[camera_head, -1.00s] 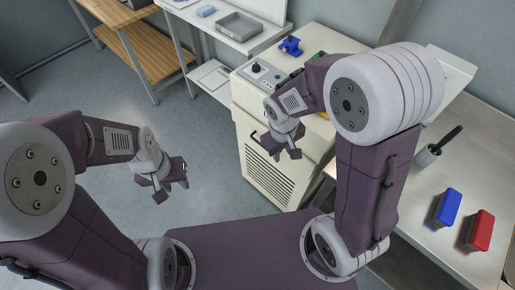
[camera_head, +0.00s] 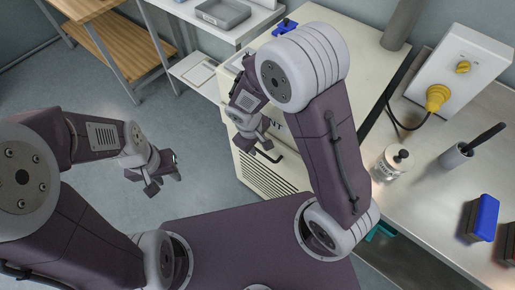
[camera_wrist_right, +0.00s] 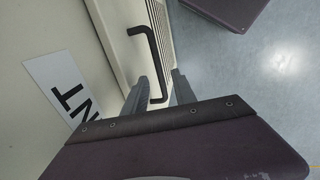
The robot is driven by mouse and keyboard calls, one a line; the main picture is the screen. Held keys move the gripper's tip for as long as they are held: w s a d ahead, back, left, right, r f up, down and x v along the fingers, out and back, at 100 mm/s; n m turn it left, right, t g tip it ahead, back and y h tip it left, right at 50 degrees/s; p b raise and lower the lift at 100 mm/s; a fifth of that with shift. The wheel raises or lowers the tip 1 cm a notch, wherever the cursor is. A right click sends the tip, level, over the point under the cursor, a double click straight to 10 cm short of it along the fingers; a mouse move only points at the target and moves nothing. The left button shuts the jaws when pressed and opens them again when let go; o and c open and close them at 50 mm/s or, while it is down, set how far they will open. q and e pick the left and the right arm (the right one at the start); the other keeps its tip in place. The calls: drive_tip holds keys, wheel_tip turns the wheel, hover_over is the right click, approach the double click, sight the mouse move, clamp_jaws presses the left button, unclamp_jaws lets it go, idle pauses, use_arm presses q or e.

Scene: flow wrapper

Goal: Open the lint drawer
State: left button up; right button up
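In the head view my right gripper (camera_head: 262,150) is at the machine's front, and my arm hides part of the drawer. My left gripper (camera_head: 164,181) is open and empty over the floor, left of the machine.
A vent grille (camera_head: 265,178) is below the drawer on the machine. Floor at the left is clear.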

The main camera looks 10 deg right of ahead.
sight(259, 150)
drive_tip(key=f, duration=0.2)
drive_tip(key=w+f, duration=0.1)
drive_tip(key=shift+d+f+b, duration=0.1)
drive_tip(key=shift+d+b, duration=0.15)
drive_tip(key=shift+b, duration=0.1)
drive_tip(key=shift+s+f, duration=0.15)
drive_tip(key=shift+s, duration=0.15)
drive_tip(key=shift+w, duration=0.15)
clamp_jaws()
drive_tip(key=shift+d, duration=0.1)
idle(0.6)
